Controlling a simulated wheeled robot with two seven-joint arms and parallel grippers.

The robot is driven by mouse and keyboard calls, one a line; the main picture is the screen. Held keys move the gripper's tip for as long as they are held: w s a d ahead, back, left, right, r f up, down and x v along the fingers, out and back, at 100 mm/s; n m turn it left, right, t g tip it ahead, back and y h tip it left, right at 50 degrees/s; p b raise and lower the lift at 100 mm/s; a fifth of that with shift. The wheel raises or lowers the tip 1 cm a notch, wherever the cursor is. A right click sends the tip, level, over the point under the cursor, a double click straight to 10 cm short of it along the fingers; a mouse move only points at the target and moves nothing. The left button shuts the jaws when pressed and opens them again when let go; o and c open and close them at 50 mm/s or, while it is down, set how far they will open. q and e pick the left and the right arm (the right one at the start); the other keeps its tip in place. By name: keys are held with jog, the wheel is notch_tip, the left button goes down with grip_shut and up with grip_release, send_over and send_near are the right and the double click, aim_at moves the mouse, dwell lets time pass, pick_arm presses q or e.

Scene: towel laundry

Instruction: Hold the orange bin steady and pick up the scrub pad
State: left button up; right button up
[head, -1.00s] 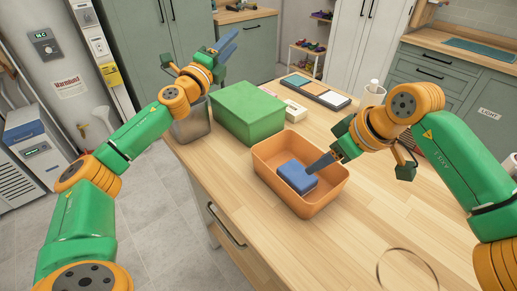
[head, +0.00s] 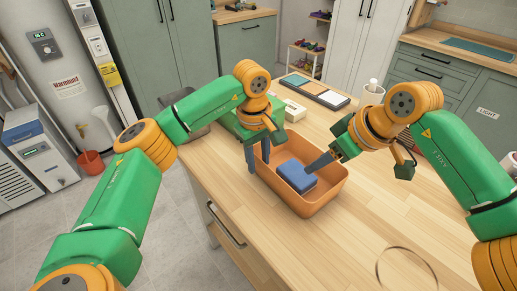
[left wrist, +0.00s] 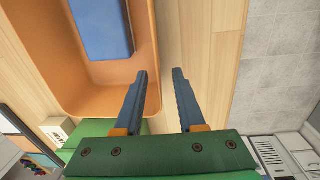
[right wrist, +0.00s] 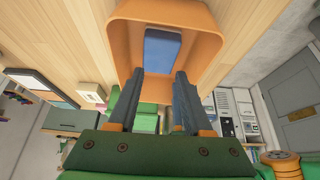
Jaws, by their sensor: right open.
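The orange bin (head: 318,203) stands on the wooden table, and the blue scrub pad (head: 297,176) lies inside it. My left gripper (head: 258,166) is open at the bin's left wall. In the left wrist view its fingers (left wrist: 160,75) point along the bin's side, one over the inside and one outside, with the wall between them and gaps visible. My right gripper (head: 312,168) is open and reaches into the bin at the pad. In the right wrist view its fingertips (right wrist: 161,75) are on either side of the pad's near end; contact is unclear.
The table in front and to the right is largely clear.

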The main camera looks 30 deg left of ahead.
aim_at(261, 177)
pick_arm(q)
notch_tip(261, 177, down, 4)
jog(key=shift+w+d+r, duration=0.1)
jog(key=shift+r, duration=0.1)
jog(key=shift+c, duration=0.2)
grip_shut()
dwell(1.1)
